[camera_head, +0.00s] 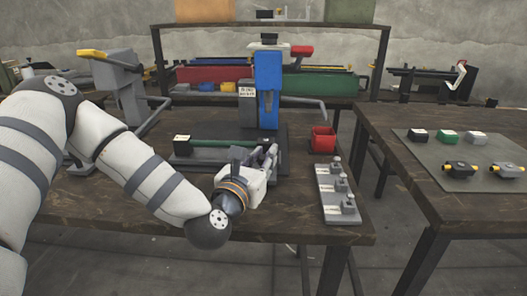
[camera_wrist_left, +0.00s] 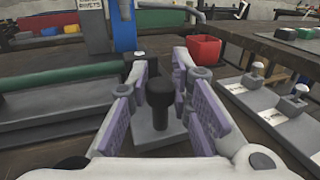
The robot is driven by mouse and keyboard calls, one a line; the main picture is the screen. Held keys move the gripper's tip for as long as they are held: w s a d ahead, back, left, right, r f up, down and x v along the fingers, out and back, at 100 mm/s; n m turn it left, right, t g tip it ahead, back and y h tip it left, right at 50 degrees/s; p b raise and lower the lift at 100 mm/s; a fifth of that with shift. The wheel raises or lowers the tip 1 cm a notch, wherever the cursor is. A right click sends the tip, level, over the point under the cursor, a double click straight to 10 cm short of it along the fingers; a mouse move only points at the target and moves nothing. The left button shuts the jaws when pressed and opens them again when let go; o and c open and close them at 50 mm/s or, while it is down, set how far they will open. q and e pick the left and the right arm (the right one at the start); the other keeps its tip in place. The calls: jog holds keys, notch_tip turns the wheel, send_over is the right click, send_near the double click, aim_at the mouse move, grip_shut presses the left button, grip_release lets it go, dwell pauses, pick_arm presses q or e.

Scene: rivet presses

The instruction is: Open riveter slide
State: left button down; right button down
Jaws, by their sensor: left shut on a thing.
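The riveter is a press with a blue column (camera_head: 267,88) standing on a dark base on the wooden table. A grey slide (camera_head: 195,160) with a green bar (camera_head: 215,143) lies at its front left. My left gripper (camera_head: 268,160) is at the right end of this slide, in front of the column. In the left wrist view, a black knob (camera_wrist_left: 160,93) stands upright on a grey plate (camera_wrist_left: 158,136), between the purple finger pads of my left gripper (camera_wrist_left: 164,88), which is shut on it. The gripper hides part of the slide's end. My right gripper is not in view.
A red bin (camera_head: 322,140) and a grey rack of small posts (camera_head: 338,193) stand right of the press. A grey lever press (camera_head: 122,85) with a yellow handle stands left. A second table (camera_head: 440,205) at right holds a mat of small parts. The front table edge is bare.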

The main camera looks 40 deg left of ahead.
pick_arm(q)
jog(key=shift+a, duration=0.1)
jog(key=c, duration=1.4)
grip_release()
jog(key=shift+w, duration=0.1)
jog(key=v, duration=0.7)
jog(key=shift+s, duration=0.3)
